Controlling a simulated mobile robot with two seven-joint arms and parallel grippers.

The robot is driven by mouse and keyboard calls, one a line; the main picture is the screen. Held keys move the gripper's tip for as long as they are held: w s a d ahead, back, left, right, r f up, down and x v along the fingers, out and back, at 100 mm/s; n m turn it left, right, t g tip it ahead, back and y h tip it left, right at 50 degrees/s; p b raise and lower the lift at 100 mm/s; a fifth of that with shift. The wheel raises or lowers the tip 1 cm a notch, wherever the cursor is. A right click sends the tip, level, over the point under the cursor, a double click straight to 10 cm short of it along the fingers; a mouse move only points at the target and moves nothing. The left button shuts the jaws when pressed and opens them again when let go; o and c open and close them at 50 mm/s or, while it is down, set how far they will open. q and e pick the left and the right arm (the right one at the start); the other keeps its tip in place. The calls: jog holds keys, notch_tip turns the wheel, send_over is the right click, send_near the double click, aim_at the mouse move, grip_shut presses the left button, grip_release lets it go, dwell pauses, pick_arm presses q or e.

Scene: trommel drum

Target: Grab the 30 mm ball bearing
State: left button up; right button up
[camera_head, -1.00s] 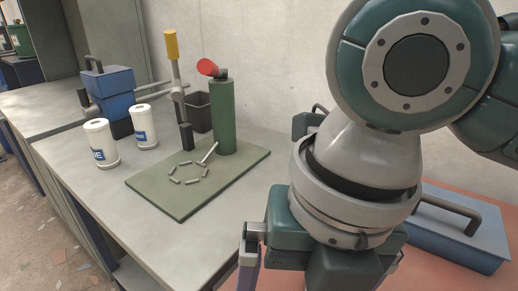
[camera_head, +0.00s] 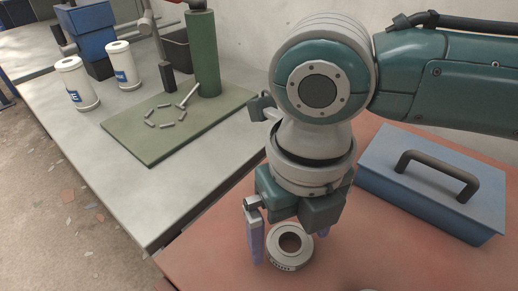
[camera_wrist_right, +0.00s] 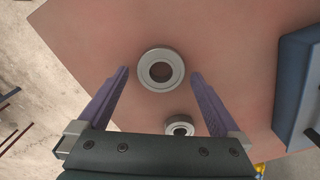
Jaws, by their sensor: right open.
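A silvery ring-shaped ball bearing (camera_head: 289,247) lies flat on the reddish-brown tabletop in the head view. My right gripper (camera_head: 290,250) is above it, pointing down, open, with one purple finger on each side of the ring. The right wrist view shows a larger-looking bearing (camera_wrist_right: 146,78) between and just ahead of the open fingertips (camera_wrist_right: 160,73), apart from both. A smaller-looking bearing (camera_wrist_right: 180,131) lies closer to the palm, between the fingers. No size marking is legible, so I cannot tell which is 30 mm. My left gripper is out of view.
A blue toolbox (camera_head: 425,200) with a dark handle stands right of the gripper. On the grey bench (camera_head: 95,165) at left are a green mat (camera_head: 150,145) with a ring of small pins, a green cylinder (camera_head: 203,60) and white canisters (camera_head: 76,85).

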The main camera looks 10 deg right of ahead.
jog(key=shift+f, duration=0.5)
jog(key=shift+c, duration=0.2)
jog(key=c, duration=1.4)
jog(key=shift+r, duration=0.15)
